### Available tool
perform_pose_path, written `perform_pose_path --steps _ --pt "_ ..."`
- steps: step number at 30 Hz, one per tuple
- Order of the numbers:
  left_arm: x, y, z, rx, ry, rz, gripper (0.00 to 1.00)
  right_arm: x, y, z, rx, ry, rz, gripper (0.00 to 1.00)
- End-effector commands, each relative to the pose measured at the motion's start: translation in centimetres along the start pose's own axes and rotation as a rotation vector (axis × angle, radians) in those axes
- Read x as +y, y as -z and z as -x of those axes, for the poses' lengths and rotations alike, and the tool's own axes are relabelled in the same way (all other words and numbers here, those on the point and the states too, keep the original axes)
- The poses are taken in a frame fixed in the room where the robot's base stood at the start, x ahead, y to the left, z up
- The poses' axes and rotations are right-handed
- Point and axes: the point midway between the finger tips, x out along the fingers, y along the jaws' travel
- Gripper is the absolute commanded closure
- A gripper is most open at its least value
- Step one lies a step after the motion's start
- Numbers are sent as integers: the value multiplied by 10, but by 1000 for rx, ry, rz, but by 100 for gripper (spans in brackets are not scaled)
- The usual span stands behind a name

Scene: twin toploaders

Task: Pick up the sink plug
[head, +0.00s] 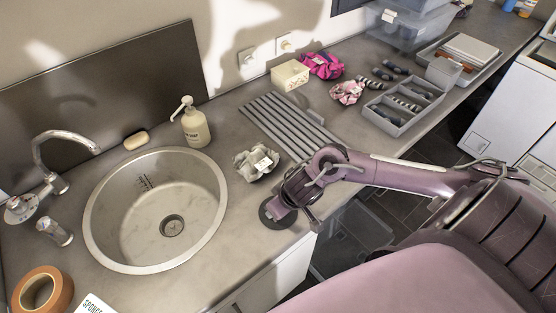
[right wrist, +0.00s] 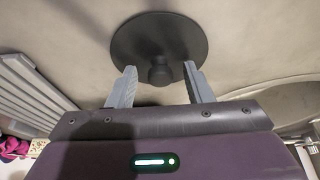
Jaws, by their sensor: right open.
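The sink plug (head: 280,223) is a dark round disc lying on the counter, right of the sink (head: 100,243) and near the counter's front edge. In the right wrist view the plug (right wrist: 160,32) shows its flat disc and a short central knob. My right gripper (head: 281,207) is above the plug, partly covering it in the head view. In the right wrist view the gripper (right wrist: 160,85) is open, with one finger on each side of the knob and gaps between. My left gripper is not in view.
A crumpled cloth (head: 250,167) lies just behind the plug. A ribbed drainer (head: 285,125), a soap bottle (head: 195,127) and a grey sectioned tray (head: 397,125) with socks stand farther back. An orange tape roll (head: 25,283) is at the front left.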

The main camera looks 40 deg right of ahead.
Motion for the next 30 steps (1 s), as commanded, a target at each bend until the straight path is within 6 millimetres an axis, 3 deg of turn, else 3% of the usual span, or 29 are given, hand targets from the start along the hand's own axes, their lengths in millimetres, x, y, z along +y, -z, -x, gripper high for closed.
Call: perform_pose_path --steps 2,12,23,30 --pt "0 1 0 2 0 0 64 0 0 0 0 0 0 55" --pt "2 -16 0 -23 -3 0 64 0 0 0 0 0 0 100" --pt "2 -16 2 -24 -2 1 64 0 2 5 2 0 1 100" --pt "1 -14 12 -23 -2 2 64 0 16 36 5 0 2 100"
